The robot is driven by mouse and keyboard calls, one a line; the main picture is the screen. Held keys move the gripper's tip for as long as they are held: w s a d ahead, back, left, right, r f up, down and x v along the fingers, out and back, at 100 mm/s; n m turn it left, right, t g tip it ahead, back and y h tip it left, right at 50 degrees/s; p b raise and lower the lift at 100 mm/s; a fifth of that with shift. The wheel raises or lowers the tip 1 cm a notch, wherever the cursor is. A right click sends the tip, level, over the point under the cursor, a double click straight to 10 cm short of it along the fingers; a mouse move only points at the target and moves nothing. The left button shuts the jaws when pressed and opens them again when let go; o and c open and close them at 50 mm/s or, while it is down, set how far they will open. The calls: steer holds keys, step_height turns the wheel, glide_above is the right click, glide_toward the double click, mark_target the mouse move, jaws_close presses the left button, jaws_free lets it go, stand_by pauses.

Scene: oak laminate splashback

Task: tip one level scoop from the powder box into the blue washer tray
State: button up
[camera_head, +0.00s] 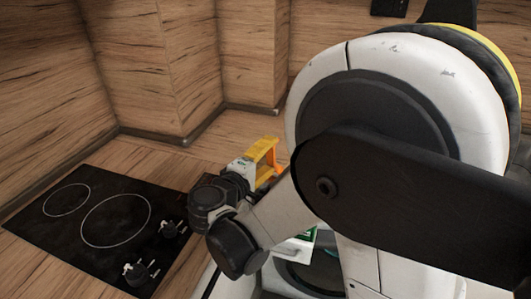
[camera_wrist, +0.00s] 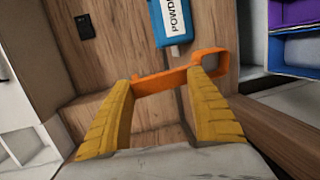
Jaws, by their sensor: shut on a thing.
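My gripper (camera_wrist: 163,79) has its yellow fingers shut on an orange scoop (camera_wrist: 160,82). The scoop lies across between the fingertips, with its squarish cup end (camera_wrist: 210,58) to the right; its contents cannot be made out. In the head view my gripper (camera_head: 265,156) is above the counter, right of the hob, partly hidden by my arm. The blue powder box (camera_wrist: 171,22), with a white label, is beyond the scoop at the top of the wrist view, apart from it. A blue tray-like part (camera_wrist: 295,52) shows at the upper right; I cannot tell surely whether it is the washer tray.
A purple part (camera_wrist: 298,10) sits above the blue one. A black hob (camera_head: 95,220) with knobs is at the left of the head view. A round dark washer door (camera_head: 305,275) shows low, partly behind my arm. Wood-grain walls (camera_head: 150,60) close off the back.

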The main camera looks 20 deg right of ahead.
steer(key=shift+s+a+t+h, duration=1.05)
steer(key=shift+a+t+h, duration=0.1)
steer(key=shift+t+h, duration=0.2)
stand_by(0.4)
